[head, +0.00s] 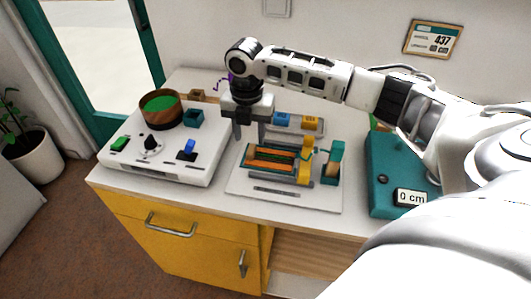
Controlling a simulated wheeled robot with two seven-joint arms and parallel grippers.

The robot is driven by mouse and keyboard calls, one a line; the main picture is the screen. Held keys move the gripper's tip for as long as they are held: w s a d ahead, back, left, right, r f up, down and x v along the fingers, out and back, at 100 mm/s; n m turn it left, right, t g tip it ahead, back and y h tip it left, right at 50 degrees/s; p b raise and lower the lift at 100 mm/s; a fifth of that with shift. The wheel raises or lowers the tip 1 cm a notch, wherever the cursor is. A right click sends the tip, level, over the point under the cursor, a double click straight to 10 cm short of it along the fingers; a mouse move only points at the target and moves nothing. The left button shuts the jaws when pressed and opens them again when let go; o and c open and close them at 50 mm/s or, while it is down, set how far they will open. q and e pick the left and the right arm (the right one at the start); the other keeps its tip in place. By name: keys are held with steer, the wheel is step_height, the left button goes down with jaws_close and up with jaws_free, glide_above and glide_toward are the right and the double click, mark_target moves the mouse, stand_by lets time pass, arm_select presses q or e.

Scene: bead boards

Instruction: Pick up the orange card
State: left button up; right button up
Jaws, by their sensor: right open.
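A light board (289,196) lies on the counter and carries a rack with several narrow coloured strips. An orange strip (266,164) among them is probably the orange card; it lies in the rack beside green and dark strips, and its exact outline is too small to tell. My right gripper (249,138) points down with its two fingers apart and empty, above and behind the left part of the rack. It appears apart from the strips. My left gripper is not in view.
A white control box (165,170) with a knob, switches and a round brown bowl (160,109) stands left. Yellow uprights (306,150) and a teal holder (331,170) stand at the rack's right. A teal box (383,185) reading "0 cm" is further right. Blue and yellow blocks (311,123) are behind.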

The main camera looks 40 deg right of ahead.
mark_target(251, 147)
steer(key=f, duration=0.4)
steer(key=shift+d, duration=0.25)
jaws_close()
steer(key=shift+r, duration=0.2)
